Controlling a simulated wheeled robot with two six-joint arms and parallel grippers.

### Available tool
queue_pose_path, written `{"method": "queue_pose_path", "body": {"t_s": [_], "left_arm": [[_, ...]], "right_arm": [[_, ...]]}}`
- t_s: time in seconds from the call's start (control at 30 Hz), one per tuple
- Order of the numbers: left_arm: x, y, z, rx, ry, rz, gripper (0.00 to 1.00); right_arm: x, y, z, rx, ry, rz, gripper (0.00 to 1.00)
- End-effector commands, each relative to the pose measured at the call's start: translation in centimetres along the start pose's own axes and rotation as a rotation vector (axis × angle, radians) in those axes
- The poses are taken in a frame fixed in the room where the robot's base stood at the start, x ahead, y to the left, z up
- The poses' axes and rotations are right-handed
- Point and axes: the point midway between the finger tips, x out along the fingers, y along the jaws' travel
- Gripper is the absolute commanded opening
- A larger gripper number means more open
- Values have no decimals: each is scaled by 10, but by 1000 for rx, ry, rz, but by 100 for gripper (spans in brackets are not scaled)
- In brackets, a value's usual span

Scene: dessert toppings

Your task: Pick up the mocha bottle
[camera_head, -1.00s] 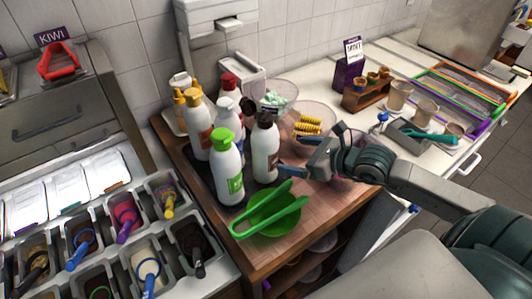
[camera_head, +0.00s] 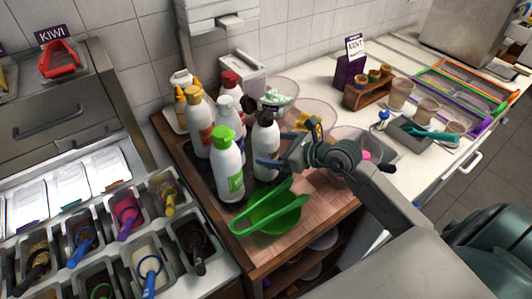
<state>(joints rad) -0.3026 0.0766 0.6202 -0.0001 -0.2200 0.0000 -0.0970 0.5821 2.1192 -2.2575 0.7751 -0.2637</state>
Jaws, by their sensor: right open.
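The mocha bottle is most likely the white bottle with a dark cap and dark label (camera_head: 264,132), standing upright at the right of a bottle group on the wooden counter. I cannot read its label. My right gripper (camera_head: 269,151) is open, its fingers pointing left at this bottle's body. One finger crosses low in front of the bottle; the other is partly hidden, so I cannot tell whether they touch it. My left gripper is not in view.
A green-capped bottle (camera_head: 228,172) stands close by at the left front, with several other bottles behind. A green bowl with green tongs (camera_head: 270,211) sits in front. Clear bowls (camera_head: 316,112) stand behind my right gripper. Topping bins (camera_head: 150,262) are at lower left.

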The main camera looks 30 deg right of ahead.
Motion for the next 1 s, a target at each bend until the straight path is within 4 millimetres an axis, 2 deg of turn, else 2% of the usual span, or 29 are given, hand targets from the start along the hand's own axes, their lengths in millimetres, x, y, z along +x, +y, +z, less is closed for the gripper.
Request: {"method": "queue_pose_path", "body": {"t_s": [0.07,0.3,0.6,0.67,0.87,1.0], "left_arm": [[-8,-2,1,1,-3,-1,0],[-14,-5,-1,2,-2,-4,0],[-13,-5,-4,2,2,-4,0],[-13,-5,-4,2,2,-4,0],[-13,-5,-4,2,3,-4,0],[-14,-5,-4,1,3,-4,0]], "right_arm": [[8,0,6,5,-4,0,95],[28,0,4,3,-1,0,95],[31,0,2,-1,0,1,95],[31,0,2,-1,0,0,85],[31,0,2,0,0,0,47],[31,0,6,-2,-7,0,47]]}}
